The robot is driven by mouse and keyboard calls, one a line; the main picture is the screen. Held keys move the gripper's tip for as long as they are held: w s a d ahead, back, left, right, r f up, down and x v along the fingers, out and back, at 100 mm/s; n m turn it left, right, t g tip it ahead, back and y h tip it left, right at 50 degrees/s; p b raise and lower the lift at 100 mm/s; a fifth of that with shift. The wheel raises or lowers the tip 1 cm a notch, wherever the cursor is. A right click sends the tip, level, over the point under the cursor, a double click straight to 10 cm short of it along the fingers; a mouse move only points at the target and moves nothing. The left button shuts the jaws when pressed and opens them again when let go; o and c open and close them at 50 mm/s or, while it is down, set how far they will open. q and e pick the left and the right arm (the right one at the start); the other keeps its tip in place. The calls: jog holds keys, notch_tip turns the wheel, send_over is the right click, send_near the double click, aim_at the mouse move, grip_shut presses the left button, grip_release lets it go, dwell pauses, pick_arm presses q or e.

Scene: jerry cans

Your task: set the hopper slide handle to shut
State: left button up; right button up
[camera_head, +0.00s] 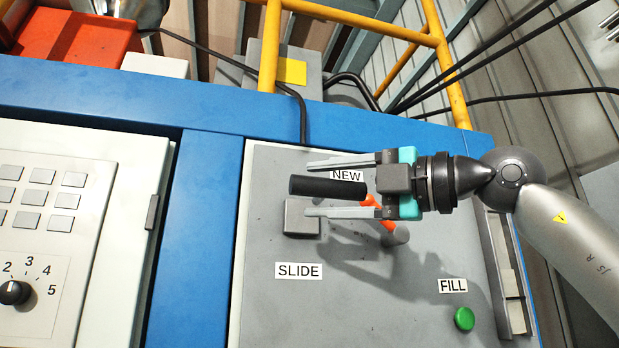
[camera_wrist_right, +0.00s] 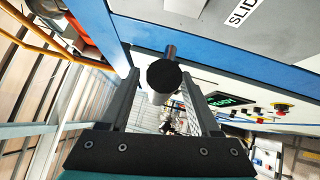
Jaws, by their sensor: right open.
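The black cylindrical slide handle (camera_head: 327,187) lies crosswise in front of the grey panel, above a square grey block (camera_head: 301,218) and the SLIDE label (camera_head: 299,271). My right gripper (camera_head: 307,188) comes in from the right. It is open, one finger above the handle and one below, with gaps showing. In the right wrist view the handle's round black end (camera_wrist_right: 163,74) sits between the two fingers. How the handle joins the block is partly hidden by the lower finger. My left gripper is not in view.
A NEW label (camera_head: 347,176) and an orange lever (camera_head: 379,212) are partly behind my right gripper. A green FILL button (camera_head: 464,319) is low on the right. A blue frame (camera_head: 192,240) borders the panel; a keypad cabinet (camera_head: 62,240) stands left.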

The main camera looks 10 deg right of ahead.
jog(key=shift+p+x, duration=0.3)
jog(key=shift+x, duration=1)
jog(key=shift+f, duration=0.1)
grip_shut()
dwell(0.4)
